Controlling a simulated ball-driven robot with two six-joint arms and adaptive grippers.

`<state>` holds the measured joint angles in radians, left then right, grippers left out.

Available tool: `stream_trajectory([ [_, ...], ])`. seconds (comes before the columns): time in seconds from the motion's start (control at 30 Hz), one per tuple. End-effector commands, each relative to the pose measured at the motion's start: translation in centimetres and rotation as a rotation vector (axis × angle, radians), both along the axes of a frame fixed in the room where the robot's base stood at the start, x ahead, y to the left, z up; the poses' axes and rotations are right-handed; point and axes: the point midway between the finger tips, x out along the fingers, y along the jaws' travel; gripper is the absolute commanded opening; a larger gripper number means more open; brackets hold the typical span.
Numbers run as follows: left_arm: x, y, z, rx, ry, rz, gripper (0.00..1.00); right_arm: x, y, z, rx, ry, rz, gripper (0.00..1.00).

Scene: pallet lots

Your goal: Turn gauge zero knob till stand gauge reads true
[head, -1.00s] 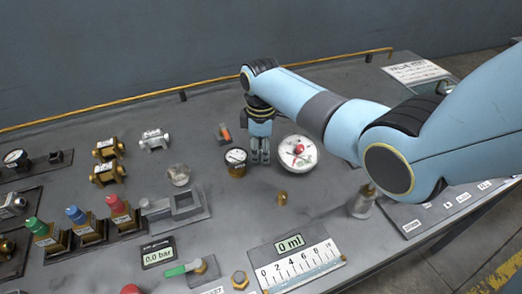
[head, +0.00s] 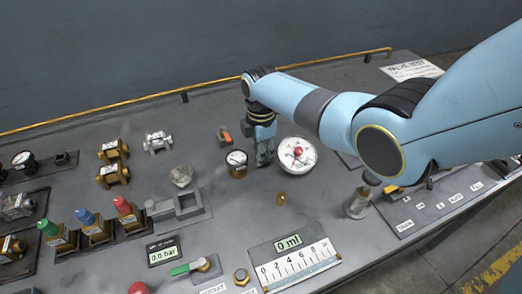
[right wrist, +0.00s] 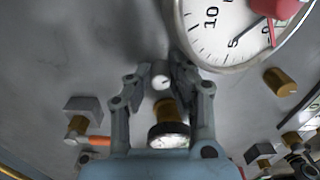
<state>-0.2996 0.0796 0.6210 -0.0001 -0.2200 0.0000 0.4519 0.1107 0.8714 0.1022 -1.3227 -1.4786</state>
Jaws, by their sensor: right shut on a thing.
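The stand gauge (head: 306,166) is a large round white dial with a red hub on the panel. In the right wrist view its face (right wrist: 205,38) shows a 10, a 5, a dark needle and a red pointer, and is cut off by the frame. My right gripper (head: 264,160) points down just left of this dial. In the right wrist view my right gripper (right wrist: 161,82) is shut on a small pale round knob (right wrist: 161,77), which looks like the gauge zero knob. The reading is too small to tell in the head view. My left gripper is out of view.
A small dark-rimmed gauge (head: 237,158) stands close left of the gripper, with an orange-tipped piece (head: 224,135) behind it. A brass peg (head: 282,197) stands in front. Several brass valves and coloured-cap fittings (head: 125,208) fill the left side.

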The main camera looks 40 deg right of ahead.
Motion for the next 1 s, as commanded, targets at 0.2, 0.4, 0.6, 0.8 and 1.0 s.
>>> stream_trajectory([
  [0.2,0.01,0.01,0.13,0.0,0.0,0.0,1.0,-0.15,0.1,-0.13,0.002,0.004,0.034,0.0],
  [0.4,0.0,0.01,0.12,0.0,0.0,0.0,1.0,-0.16,0.1,-0.16,0.002,0.004,0.037,0.0],
  [0.6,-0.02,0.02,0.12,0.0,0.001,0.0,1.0,-0.17,0.1,-0.16,0.003,0.004,0.036,0.25],
  [0.8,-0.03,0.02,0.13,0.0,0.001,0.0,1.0,-0.08,0.05,-0.09,0.001,0.002,0.035,0.42],
  [1.0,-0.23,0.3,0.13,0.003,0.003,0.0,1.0,-0.03,0.01,0.01,0.0,0.001,0.035,0.42],
])
